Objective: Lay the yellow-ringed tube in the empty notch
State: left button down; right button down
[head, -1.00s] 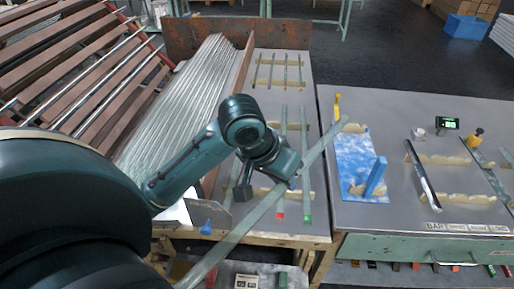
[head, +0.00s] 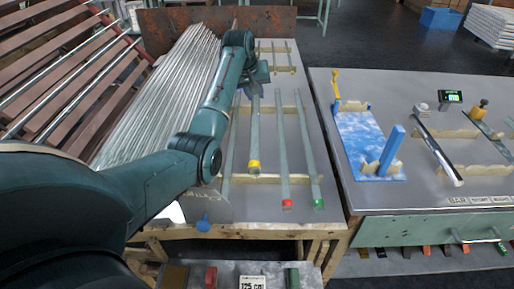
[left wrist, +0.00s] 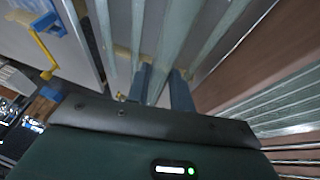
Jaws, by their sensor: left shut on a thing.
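The yellow-ringed tube (head: 253,130) is a long glass tube with its yellow ring (head: 253,167) at the near end, close to the front notched bar (head: 268,179). My left gripper (head: 256,91) is shut on it towards its far end. In the left wrist view the tube (left wrist: 166,55) runs between the two fingers (left wrist: 161,88). It lies between a plain tube (head: 230,145) on its left and the red-ringed tube (head: 282,150) on its right. The green-ringed tube (head: 307,150) is farther right. I cannot tell whether the held tube touches the bars.
A bundle of glass tubes (head: 165,95) lies left of the rack. A rusty plate (head: 190,28) stands behind. A second bench on the right holds a blue-white board (head: 362,140), a blue post (head: 391,148) and a small display (head: 451,97).

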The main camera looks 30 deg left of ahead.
pick_arm(q)
jog(key=f, duration=0.1)
jog(key=f+b, duration=0.1)
jog(key=shift+w+f, duration=0.25)
jog(key=shift+f, duration=0.1)
notch_tip(320, 180, down, 10)
jog(key=shift+f+b, duration=0.1)
jog(key=shift+b, duration=0.25)
pick_arm(e)
jog(key=shift+w+a+f+t, duration=0.2)
jog(key=shift+f+t, duration=0.1)
jog(key=shift+f, duration=0.15)
pick_arm(q)
jog(key=shift+f, duration=0.6)
pick_arm(e)
jog(key=shift+m, duration=0.3)
pick_arm(q)
jog(key=c, duration=1.2)
grip_release()
jog(key=shift+r, duration=0.15)
